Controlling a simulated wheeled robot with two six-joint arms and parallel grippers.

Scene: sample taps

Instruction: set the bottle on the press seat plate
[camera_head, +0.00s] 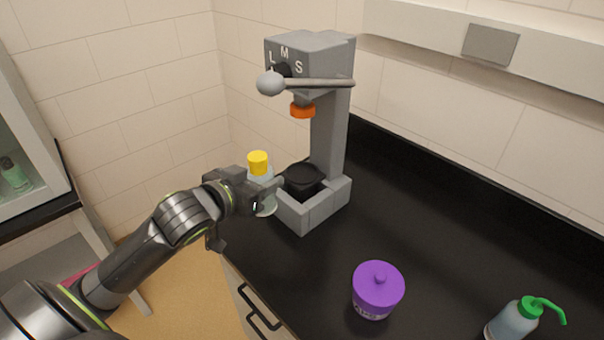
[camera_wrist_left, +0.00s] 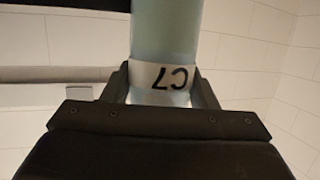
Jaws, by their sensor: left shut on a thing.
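The bottle (camera_head: 258,164) has a yellow cap and a pale body, and stands about upright in my left gripper (camera_head: 262,190). In the left wrist view the pale blue-green bottle (camera_wrist_left: 165,35) has a white label reading C7, upside down, between the fingers of the gripper (camera_wrist_left: 163,88). The grey press (camera_head: 328,130) stands on the black counter, with a lever and an orange head. Its round black seat plate (camera_head: 302,176) lies inside the grey base walls. The bottle is just left of the seat plate, at the base's open side. My right gripper is not in view.
A purple lidded jar (camera_head: 377,292) and a wash bottle with a green top (camera_head: 515,318) stand on the counter (camera_head: 430,215) at the front right. The press lever (camera_head: 310,83) with its ball knob reaches left above the bottle. The counter's middle is clear.

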